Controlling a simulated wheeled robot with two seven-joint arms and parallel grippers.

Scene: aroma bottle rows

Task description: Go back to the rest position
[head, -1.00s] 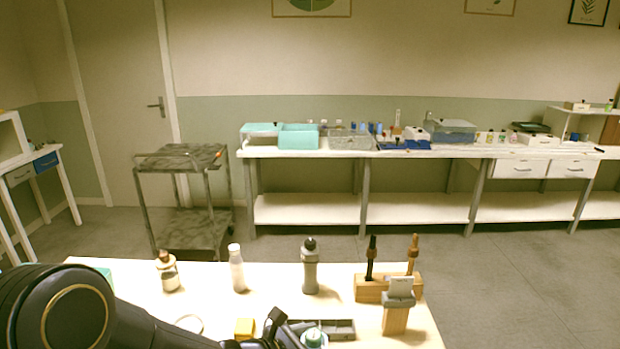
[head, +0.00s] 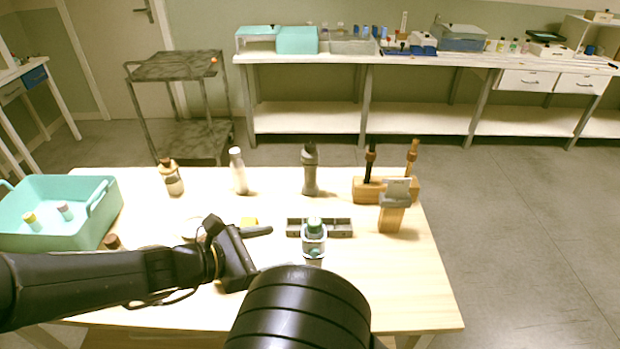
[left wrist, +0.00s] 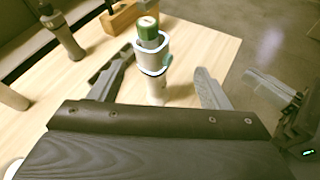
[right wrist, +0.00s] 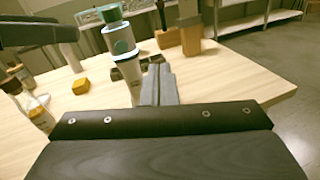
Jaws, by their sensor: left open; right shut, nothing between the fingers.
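My left gripper (head: 262,234) is over the table in the head view, its visible finger pointing toward a green-capped bottle (head: 314,242). In the left wrist view my left gripper (left wrist: 163,64) is open, with the bottle (left wrist: 152,48) showing between and beyond its fingers; I cannot tell how far apart they are. The bottle stands upright with a pale collar around its neck. My right gripper (right wrist: 159,72) is shut and empty in the right wrist view, to the right of the bottle (right wrist: 121,45). It is hidden in the head view behind my dark arm.
The wooden table (head: 400,285) holds a teal crate (head: 95,215) with small bottles, a grey tray (head: 338,226), a yellow block (head: 248,222), a grey bottle (head: 310,172) and a wooden stand (head: 370,190). The table's front right is clear. A cart (head: 175,67) stands behind.

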